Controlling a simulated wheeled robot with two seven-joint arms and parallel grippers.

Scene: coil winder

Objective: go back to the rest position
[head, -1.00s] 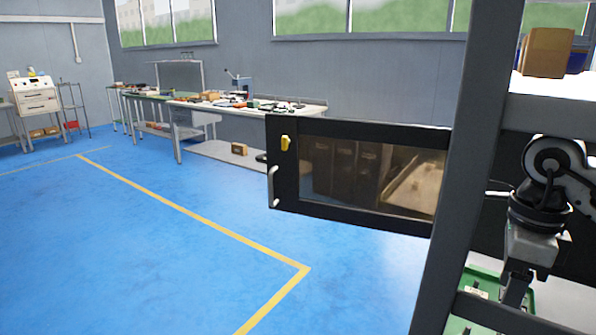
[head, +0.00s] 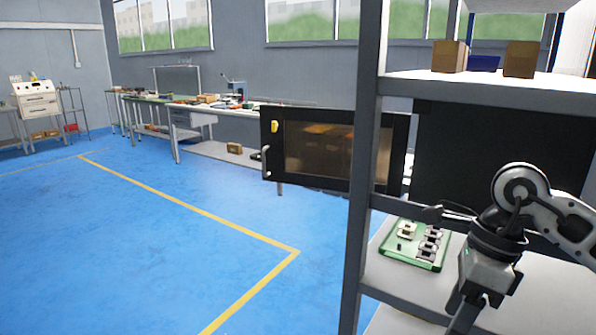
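My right arm comes in from the right edge, over the lower shelf of a grey rack. Its gripper (head: 470,308) points down near the bottom edge of the head view, in front of the shelf and to the right of a green tray. I see no object in it. Its fingertips are too dark and close to the picture edge to judge the gap. My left arm and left gripper are not in view.
The rack's grey post (head: 369,170) stands left of my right arm. The green tray (head: 388,252) holds several small parts. Boxes (head: 450,56) sit on the upper shelf. A black-framed windowed panel (head: 270,158) stands behind the post. Blue floor (head: 130,250) at left is clear.

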